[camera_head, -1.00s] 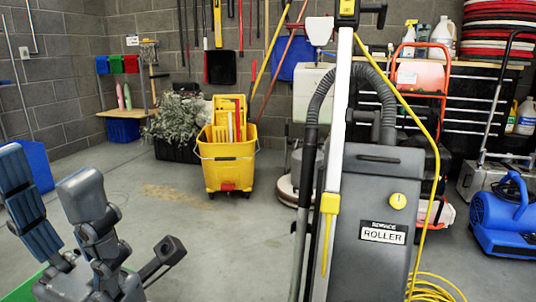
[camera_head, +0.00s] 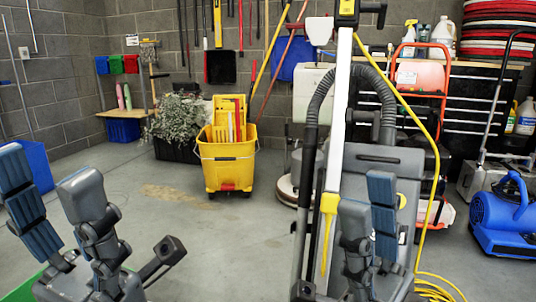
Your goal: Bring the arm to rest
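My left gripper (camera_head: 46,172) stands upright at the lower left, its two fingers apart and nothing between them. My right gripper (camera_head: 367,194) stands upright at the lower middle right, in front of the grey floor machine (camera_head: 395,160). Its ridged right finger and grey left finger stand apart, and no object shows between them. It covers much of the machine's front and its label. From this view I cannot tell whether the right gripper touches the machine.
A yellow mop bucket (camera_head: 228,170) stands on open concrete floor (camera_head: 215,240). A yellow cord (camera_head: 437,290) lies coiled at the lower right. A blue blower (camera_head: 505,215) stands at the right. A blue bin (camera_head: 38,165) and a leafy plant (camera_head: 180,115) are at the left.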

